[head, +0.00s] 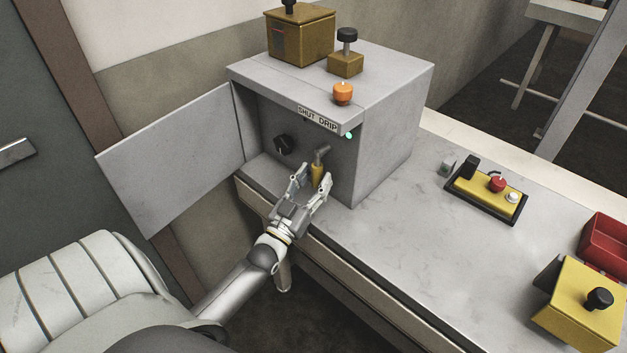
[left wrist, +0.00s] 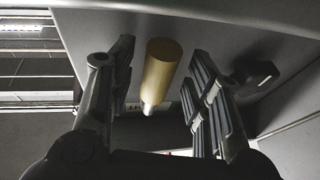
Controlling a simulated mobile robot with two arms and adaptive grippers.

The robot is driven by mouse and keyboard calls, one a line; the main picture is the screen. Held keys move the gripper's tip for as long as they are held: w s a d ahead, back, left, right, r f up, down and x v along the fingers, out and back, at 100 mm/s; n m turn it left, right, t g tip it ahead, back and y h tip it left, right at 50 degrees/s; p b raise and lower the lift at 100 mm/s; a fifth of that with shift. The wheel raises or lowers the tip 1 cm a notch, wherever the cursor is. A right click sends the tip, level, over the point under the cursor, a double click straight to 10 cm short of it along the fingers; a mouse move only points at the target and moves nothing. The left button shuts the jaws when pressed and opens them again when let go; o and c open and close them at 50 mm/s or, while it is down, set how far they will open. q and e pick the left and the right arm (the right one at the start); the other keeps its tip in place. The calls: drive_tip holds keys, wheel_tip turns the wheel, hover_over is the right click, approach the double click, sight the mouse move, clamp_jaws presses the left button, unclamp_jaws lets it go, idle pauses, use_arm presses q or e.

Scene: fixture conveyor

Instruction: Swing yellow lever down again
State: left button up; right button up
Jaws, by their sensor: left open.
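The yellow lever (head: 317,174) sits on the front of the grey cabinet (head: 392,135), in the recess behind the open door. Its grip hangs below a grey metal pivot piece. My left gripper (head: 310,186) is open in front of the recess, with its fingers on either side of the lever. In the left wrist view the yellow lever (left wrist: 160,72) stands between the two open fingers (left wrist: 158,100), apart from both. My right gripper is not in view.
The cabinet door (head: 175,155) stands open to the left. A black knob (head: 283,144) is left of the lever. A label strip (head: 317,118) and green light (head: 348,135) are above. A yellow control box (head: 485,192) and red bin (head: 606,243) are on the bench at right.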

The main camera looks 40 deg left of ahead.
use_arm(q)
drive_tip(key=v, duration=1.2)
drive_tip(key=s+d+f+g+h, duration=0.1)
drive_tip(key=s+d+f+g, duration=0.15)
drive_tip(key=f, duration=0.75)
drive_tip(key=s+d+f+m+g+p, duration=0.1)
drive_tip(key=s+d+f+g, duration=0.2)
drive_tip(key=f, duration=0.8)
drive_tip(key=s+d+f+g+h, duration=0.15)
drive_tip(key=f+g, duration=0.35)
drive_tip(key=f, duration=0.5)
drive_tip(key=s+d+f+g, duration=0.2)
drive_tip(key=s+f, duration=0.3)
drive_tip(key=s, duration=0.3)
drive_tip(key=s+d+f+m+g, duration=0.1)
drive_tip(key=s+f+g, duration=0.3)
drive_tip(key=s, duration=0.5)
drive_tip(key=s+d+f+m+g+p, duration=0.1)
drive_tip(key=s+d+f+g, duration=0.2)
drive_tip(key=s+f, duration=0.3)
drive_tip(key=s+g, duration=0.1)
drive_tip(key=s, duration=0.2)
drive_tip(key=shift+d+f, duration=0.35)
drive_tip(key=shift+f, duration=0.05)
